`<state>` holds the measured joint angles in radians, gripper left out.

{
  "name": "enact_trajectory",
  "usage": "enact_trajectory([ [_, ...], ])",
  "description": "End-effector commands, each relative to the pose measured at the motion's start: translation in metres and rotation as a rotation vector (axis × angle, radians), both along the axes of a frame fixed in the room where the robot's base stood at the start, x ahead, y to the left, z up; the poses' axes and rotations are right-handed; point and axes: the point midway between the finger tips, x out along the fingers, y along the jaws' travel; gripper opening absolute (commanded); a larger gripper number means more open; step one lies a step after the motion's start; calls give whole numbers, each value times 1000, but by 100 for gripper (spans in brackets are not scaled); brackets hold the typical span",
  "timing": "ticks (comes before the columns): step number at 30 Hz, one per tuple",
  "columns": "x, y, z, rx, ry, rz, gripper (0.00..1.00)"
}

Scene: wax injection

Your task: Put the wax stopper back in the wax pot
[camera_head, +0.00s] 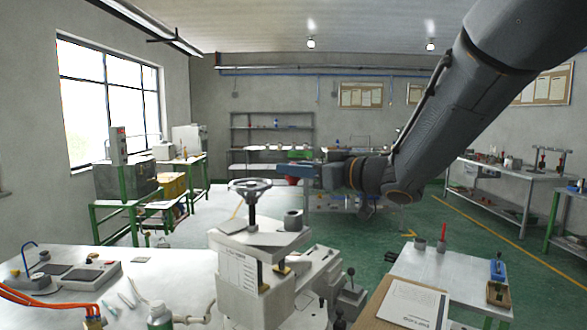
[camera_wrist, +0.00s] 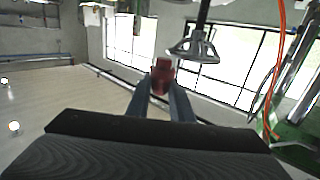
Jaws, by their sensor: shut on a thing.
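My gripper (camera_head: 284,171) is held in the air above and behind the wax press, reaching in from the right. Its fingers are shut on a red piece, which I take for the wax stopper (camera_wrist: 161,75); it sits between the fingertips in the wrist view. In the head view only part of the red stopper (camera_head: 288,181) shows under the fingers. A short grey cylinder with a dark opening, likely the wax pot (camera_head: 293,219), stands on the press's top plate, below the gripper in the picture. The stopper is apart from it.
The press's handwheel (camera_head: 250,184) rises left of the cylinder; it also shows close beside the fingers in the wrist view (camera_wrist: 193,48). A worktable (camera_head: 182,262) with tools and a bottle (camera_head: 160,316) is at front left. A second table (camera_head: 447,268) stands at right.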

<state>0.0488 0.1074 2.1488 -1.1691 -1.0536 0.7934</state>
Motion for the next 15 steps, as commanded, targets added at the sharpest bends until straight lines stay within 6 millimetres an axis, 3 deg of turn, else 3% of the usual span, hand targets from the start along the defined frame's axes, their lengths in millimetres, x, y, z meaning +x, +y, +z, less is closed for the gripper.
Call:
enact_trajectory([
  [12, -1, -1, 5, 2, 12, -37, 0],
  [15, 0, -1, -6, 2, 12, -36, 0],
])
